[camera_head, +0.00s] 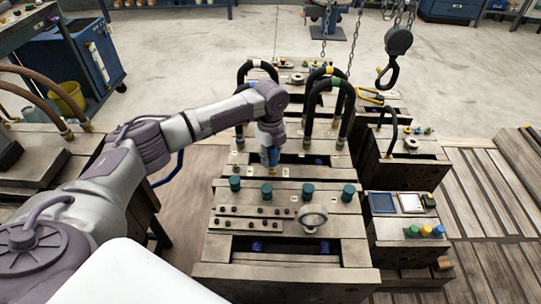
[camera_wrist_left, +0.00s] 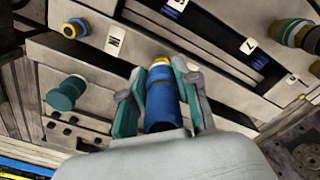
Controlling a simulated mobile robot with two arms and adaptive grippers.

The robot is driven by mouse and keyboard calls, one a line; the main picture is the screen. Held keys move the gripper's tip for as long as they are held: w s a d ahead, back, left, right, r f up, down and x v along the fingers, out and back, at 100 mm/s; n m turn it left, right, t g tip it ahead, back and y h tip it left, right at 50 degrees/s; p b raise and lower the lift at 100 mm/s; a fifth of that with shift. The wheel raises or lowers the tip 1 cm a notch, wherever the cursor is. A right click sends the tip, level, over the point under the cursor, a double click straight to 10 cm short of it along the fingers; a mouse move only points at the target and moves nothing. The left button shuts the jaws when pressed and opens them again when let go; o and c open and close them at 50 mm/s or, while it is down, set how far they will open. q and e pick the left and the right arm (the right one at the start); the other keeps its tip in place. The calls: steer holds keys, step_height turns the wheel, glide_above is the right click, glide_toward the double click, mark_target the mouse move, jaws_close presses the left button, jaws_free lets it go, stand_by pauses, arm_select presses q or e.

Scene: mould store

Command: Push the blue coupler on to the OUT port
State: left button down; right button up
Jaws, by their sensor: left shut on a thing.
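My left gripper (camera_head: 270,151) reaches in from the left over the middle mould block. It is shut on the blue coupler (camera_head: 273,157), which shows just below its fingers. In the left wrist view the blue coupler (camera_wrist_left: 162,100) sits between the green-padded fingers, with a brass end at its far side against the block face. I cannot tell whether that end is on a port. A port with a blue and yellow ring (camera_wrist_left: 75,28) is on the block at the upper left, near a white label. No label legibly reads OUT. My right gripper is not in view.
Black hoses (camera_head: 319,100) arch over the block behind the gripper. Several teal knobs (camera_head: 307,190) and a round gauge (camera_head: 312,218) stand on the nearer block. A crane hook (camera_head: 395,45) hangs at the upper right. A blue cabinet (camera_head: 75,55) and yellow bucket (camera_head: 68,99) are left.

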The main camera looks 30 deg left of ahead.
arm_select(q)
steer(key=shift+f, duration=0.4)
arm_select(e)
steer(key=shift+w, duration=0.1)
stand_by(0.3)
arm_select(q)
steer(key=shift+f, duration=0.1)
steer(key=shift+f, duration=0.2)
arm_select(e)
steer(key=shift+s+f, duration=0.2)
arm_select(q)
steer(key=shift+f, duration=0.15)
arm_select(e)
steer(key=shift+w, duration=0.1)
arm_select(q)
steer(key=shift+f, duration=0.1)
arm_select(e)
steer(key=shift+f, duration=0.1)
arm_select(q)
steer(key=shift+f, duration=0.1)
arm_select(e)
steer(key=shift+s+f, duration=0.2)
arm_select(q)
steer(key=shift+f, duration=0.2)
stand_by(0.8)
